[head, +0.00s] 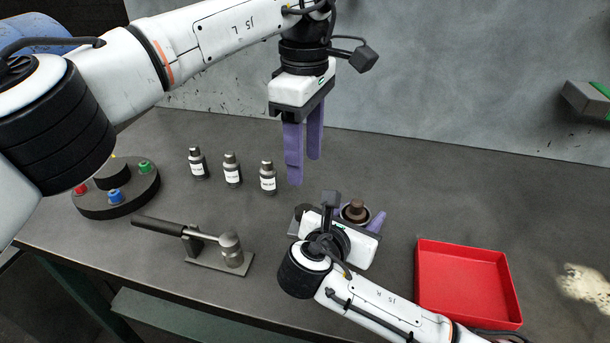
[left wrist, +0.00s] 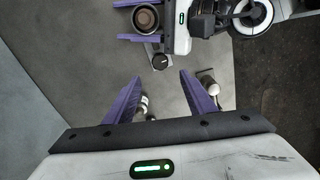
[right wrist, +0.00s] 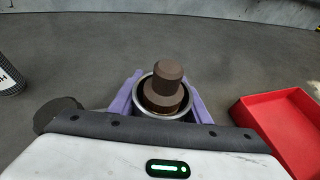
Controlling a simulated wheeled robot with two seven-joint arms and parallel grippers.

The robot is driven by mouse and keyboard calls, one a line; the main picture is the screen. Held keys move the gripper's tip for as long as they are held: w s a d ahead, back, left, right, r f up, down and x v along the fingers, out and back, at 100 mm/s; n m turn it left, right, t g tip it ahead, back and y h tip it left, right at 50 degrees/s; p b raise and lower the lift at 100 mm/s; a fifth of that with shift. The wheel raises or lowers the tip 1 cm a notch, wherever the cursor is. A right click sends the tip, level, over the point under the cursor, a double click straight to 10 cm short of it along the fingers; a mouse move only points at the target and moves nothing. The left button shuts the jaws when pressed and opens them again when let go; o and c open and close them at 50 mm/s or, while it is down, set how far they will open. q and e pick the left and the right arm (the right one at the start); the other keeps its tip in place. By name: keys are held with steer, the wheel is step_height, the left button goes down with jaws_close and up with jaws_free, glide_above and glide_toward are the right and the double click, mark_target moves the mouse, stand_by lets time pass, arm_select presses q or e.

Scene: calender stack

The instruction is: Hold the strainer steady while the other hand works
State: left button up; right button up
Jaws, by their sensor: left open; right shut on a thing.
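A round, metal-rimmed cup with a brown stepped plug (head: 355,208) in it, apparently the strainer, stands upright on the table. It also shows in the right wrist view (right wrist: 166,88) and at the top of the left wrist view (left wrist: 145,18). My right gripper (head: 359,216) is shut on it, one purple finger on each side of the rim. Its lower body is hidden by the gripper. My left gripper (head: 304,170) points down, open and empty, above the table behind and left of the strainer. Its spread fingers show in the left wrist view (left wrist: 161,76).
Three small labelled bottles (head: 232,170) stand to the left. A lever clamp on a plate (head: 230,250) lies in front of them, and a round stand with coloured knobs (head: 117,188) is at far left. A red tray (head: 465,280) is at right. The table's back right is clear.

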mark_target(305, 209)
arm_select(q)
steer(key=shift+r, duration=0.55)
step_height(305, 209, down, 12)
steer(key=m, duration=0.5)
steer(key=shift+f+m, duration=0.15)
steer(key=shift+m, duration=0.25)
steer(key=c, duration=1.1)
